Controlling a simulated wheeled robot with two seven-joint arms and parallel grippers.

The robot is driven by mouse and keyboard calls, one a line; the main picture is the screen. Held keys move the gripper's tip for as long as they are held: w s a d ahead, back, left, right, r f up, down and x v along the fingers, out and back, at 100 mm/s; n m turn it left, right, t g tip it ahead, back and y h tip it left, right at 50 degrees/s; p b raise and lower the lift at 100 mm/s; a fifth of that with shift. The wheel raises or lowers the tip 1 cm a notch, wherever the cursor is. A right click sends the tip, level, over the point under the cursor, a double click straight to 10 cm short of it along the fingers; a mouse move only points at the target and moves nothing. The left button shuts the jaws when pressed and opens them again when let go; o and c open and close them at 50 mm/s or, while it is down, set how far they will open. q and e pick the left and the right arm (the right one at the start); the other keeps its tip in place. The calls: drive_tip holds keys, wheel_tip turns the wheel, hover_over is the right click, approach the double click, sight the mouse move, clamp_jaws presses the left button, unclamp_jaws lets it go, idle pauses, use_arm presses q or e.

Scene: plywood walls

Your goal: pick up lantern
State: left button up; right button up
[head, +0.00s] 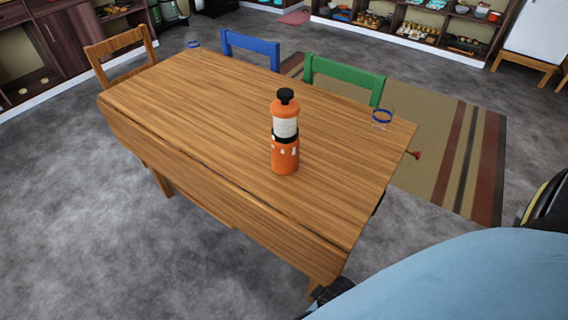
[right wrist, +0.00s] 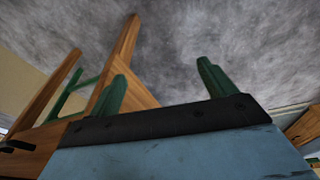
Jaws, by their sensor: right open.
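The lantern (head: 285,135) stands upright on the wooden table (head: 200,95), near its right half. It has an orange base and shoulder, a pale middle section, a dark band and a black top knob. My right gripper (right wrist: 162,82) shows in the right wrist view with its two green fingers spread apart and nothing between them. The lantern is not in that view; wooden legs and grey floor show beyond the fingers. My left gripper is not in view.
A clear glass with a blue band (head: 382,118) stands near the table's right corner. Blue (head: 250,47), green (head: 344,78) and wooden (head: 120,50) chairs stand along the far and left sides. A striped rug (head: 435,140) lies beyond. The tabletop around the lantern is clear.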

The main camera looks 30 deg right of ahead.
sight(292, 132)
drive_tip(key=w+r+t, duration=0.1)
drive_tip(key=w+r, duration=0.2)
drive_tip(key=r, duration=0.7)
drive_tip(key=w+r+t, duration=0.2)
drive_tip(key=w+r, duration=0.1)
drive_tip(key=r, duration=0.8)
drive_tip(key=w+d+r+m+t, duration=0.1)
drive_tip(key=w+d+r+t, duration=0.2)
drive_tip(key=w, duration=0.5)
drive_tip(key=w+d+r+m+t+h, duration=0.1)
drive_tip(key=w+d+r+t, duration=0.3)
drive_tip(key=w, duration=0.5)
drive_tip(key=w+d+r+m+t, duration=0.1)
drive_tip(key=w+d+r+t, duration=0.2)
drive_tip(key=w, duration=0.5)
drive_tip(key=shift+w+d+r+m+t+h, duration=0.2)
drive_tip(key=shift+d+t, duration=0.15)
drive_tip(key=shift+t, duration=0.3)
drive_tip(key=shift+w+d+r+m+t+h, duration=0.1)
drive_tip(key=shift+d+r+t+h, duration=0.2)
drive_tip(key=shift+t, duration=0.35)
drive_tip(key=w+b, duration=0.1)
drive_tip(key=w, duration=0.3)
drive_tip(key=shift+w, duration=0.7)
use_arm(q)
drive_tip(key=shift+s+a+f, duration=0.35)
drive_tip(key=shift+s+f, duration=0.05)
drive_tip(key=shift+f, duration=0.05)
